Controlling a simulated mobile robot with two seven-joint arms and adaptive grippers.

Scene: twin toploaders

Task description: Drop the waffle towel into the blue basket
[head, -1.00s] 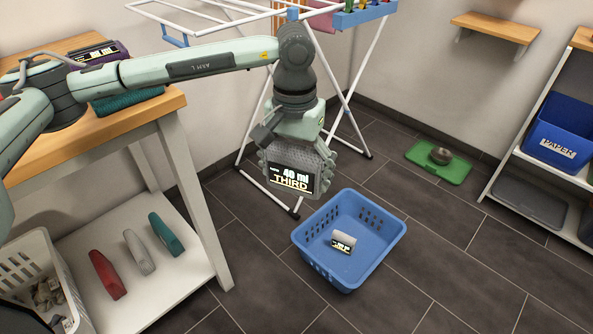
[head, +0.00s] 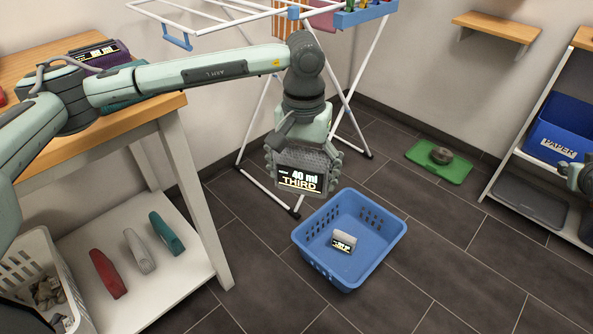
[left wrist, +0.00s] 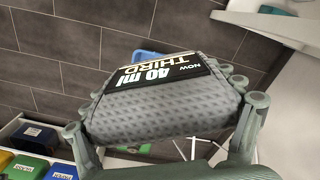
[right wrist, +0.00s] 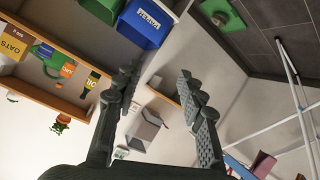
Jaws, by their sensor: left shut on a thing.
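The grey waffle-textured towel (head: 318,160) has a black label reading "THIRD" and "40 ml". My left gripper (head: 303,166) is shut on it and holds it in the air, up and left of the blue basket (head: 372,255) in the head view. The towel also fills the middle of the left wrist view (left wrist: 160,110), between the fingers. The basket stands upright on the floor; a small grey labelled roll (head: 344,241) lies inside. My right gripper (right wrist: 163,100) is open and empty in the right wrist view; part of it shows at the head view's right edge.
A white drying rack (head: 372,75) stands behind the left gripper. A wooden-topped table (head: 170,103) is at left, with several folded items on its lower shelf. A green mat (head: 455,172) with a bowl lies at right. Dark floor (head: 450,250) around the basket is clear.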

